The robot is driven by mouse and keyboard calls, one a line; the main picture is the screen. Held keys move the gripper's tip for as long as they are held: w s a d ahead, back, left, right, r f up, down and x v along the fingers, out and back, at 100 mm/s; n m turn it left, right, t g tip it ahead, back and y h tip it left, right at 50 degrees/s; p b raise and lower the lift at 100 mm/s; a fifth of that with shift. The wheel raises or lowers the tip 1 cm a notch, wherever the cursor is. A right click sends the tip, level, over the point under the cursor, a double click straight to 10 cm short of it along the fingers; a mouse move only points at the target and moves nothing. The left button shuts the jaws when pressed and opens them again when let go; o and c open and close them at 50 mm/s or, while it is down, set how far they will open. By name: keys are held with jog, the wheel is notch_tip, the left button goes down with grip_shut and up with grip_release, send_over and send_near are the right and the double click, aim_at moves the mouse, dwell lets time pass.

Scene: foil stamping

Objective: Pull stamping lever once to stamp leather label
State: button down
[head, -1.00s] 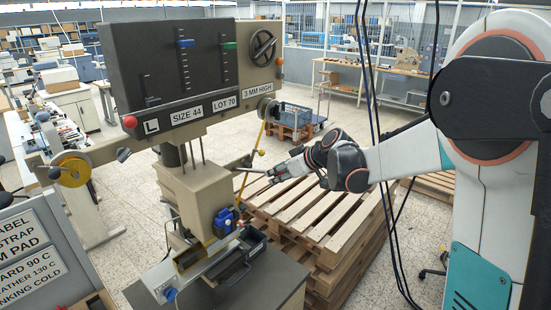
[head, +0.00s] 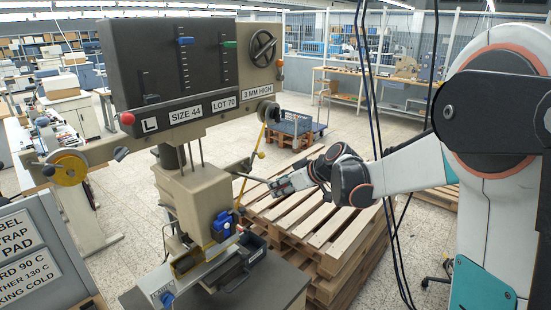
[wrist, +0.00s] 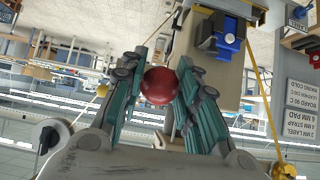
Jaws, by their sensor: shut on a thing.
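The stamping press (head: 165,70) stands left of centre in the head view, with a dark front panel and a beige body. Its stamping lever (head: 248,177) is a thin rod running right from the column and sloping slightly down to my gripper (head: 280,186). In the wrist view, a red ball knob (wrist: 159,86) sits between the two teal fingers of my gripper (wrist: 160,90), which are shut on it. The head view hides the knob behind the fingers. I cannot make out the leather label on the press bed (head: 185,265).
Stacked wooden pallets (head: 325,220) stand right of the press, below my gripper. A grey sign board (head: 25,245) is at the lower left. A blue clamp-like part (head: 223,227) sits on the press front. Dark cables hang beside my arm.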

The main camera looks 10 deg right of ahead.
jog(key=f, duration=0.1)
jog(key=f+b, duration=0.2)
jog(key=shift+s+d, duration=0.2)
jog(key=shift+s, duration=0.05)
jog(key=shift+f, duration=0.1)
notch_tip(320, 180, down, 3)
jog(key=b, duration=0.3)
jog(key=shift+f, duration=0.2)
jog(key=shift+w+a+f+b, duration=0.15)
jog(key=shift+w+f+b, duration=0.05)
jog(key=shift+f+b, duration=0.6)
jog(key=shift+w+a+f+b, duration=0.15)
jog(key=shift+f+b, duration=0.55)
jog(key=shift+f, duration=0.2)
